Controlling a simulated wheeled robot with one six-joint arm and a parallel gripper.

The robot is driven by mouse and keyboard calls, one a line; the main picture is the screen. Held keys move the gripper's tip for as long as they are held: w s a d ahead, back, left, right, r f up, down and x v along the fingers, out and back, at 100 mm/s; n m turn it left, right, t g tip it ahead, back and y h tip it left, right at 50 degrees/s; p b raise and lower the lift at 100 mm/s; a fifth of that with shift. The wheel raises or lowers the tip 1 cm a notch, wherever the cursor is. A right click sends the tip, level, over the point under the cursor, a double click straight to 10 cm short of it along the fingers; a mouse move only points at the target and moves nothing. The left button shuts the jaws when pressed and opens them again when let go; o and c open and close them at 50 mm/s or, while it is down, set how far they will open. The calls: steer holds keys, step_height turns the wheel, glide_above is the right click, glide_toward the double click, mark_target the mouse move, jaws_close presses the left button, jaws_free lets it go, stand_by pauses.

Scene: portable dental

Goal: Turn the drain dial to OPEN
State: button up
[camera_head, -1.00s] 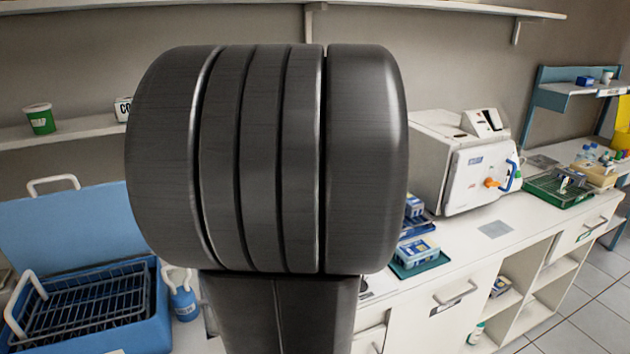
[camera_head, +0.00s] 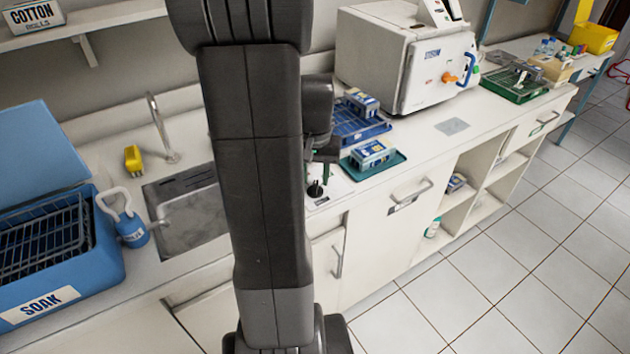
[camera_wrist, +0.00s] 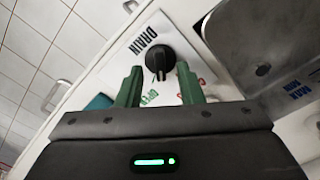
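The black drain dial (camera_wrist: 156,56) sits on a white plate marked DRAIN (camera_wrist: 125,50) in the wrist view. Its grip bar points down the picture, between a green OPEN label (camera_wrist: 149,97) and a red label (camera_wrist: 201,84) partly hidden by a finger. Where exactly its pointer reads I cannot tell. My gripper (camera_wrist: 160,68) is open, with one green finger on each side of the dial's lower part; contact is not visible. In the head view my gripper (camera_head: 322,165) is over the counter beside the sink, partly hidden by my arm.
The metal sink (camera_head: 190,212) lies left of my arm, with a tap (camera_head: 162,130) behind it. A green tray (camera_head: 390,160) and a blue tray (camera_head: 365,130) are close on the right.

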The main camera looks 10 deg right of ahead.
steer(key=shift+f, duration=1.1)
jaws_close()
steer(key=shift+m, duration=2.3)
jaws_free()
